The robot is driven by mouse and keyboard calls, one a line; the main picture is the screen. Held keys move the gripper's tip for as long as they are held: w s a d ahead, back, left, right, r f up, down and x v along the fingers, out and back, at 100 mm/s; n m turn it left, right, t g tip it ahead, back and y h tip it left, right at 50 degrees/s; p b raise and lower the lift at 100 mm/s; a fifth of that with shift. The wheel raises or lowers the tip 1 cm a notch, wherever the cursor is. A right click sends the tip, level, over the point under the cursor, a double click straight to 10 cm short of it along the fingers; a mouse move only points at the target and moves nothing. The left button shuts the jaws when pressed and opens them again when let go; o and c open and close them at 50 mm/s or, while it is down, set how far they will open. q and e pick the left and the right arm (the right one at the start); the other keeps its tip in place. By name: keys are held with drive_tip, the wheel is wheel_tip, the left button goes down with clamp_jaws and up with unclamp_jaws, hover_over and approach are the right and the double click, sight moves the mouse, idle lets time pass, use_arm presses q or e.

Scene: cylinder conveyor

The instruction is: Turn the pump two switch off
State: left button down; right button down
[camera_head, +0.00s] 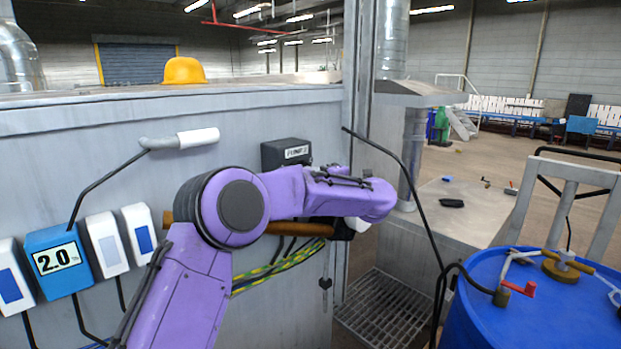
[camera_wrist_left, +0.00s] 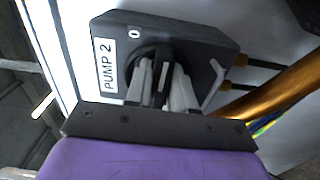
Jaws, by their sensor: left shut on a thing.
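The pump two switch is a dark box with a white PUMP 2 label. In the head view the box (camera_head: 284,153) is on the grey wall, partly hidden behind my purple left arm. In the left wrist view the box (camera_wrist_left: 205,48) fills the upper middle. Its black knob (camera_wrist_left: 161,84) has a white line and a 0 mark beside it. My left gripper (camera_wrist_left: 162,74) is shut on the knob, with pale fingers on both sides. The fingers hide much of the dial, so I cannot tell its exact position. My right gripper is not in view.
A copper-coloured pipe (camera_wrist_left: 285,90) and green-yellow cables (camera_head: 270,275) run just below the switch. A grey-white lever (camera_head: 185,140) and a blue 2.0 display (camera_head: 58,262) are on the wall to the left. A blue drum (camera_head: 520,315) stands at lower right.

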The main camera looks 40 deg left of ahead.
use_arm(q)
drive_tip(key=c, duration=1.1)
unclamp_jaws()
drive_tip(key=shift+o, duration=0.2)
drive_tip(key=shift+d+f, duration=0.15)
drive_tip(key=shift+d, duration=0.25)
drive_tip(key=d+b, duration=0.4)
drive_tip(key=d, duration=0.5)
drive_tip(key=shift+s+d, duration=0.4)
drive_tip(key=shift+s, duration=0.05)
drive_tip(key=shift+r, duration=0.2)
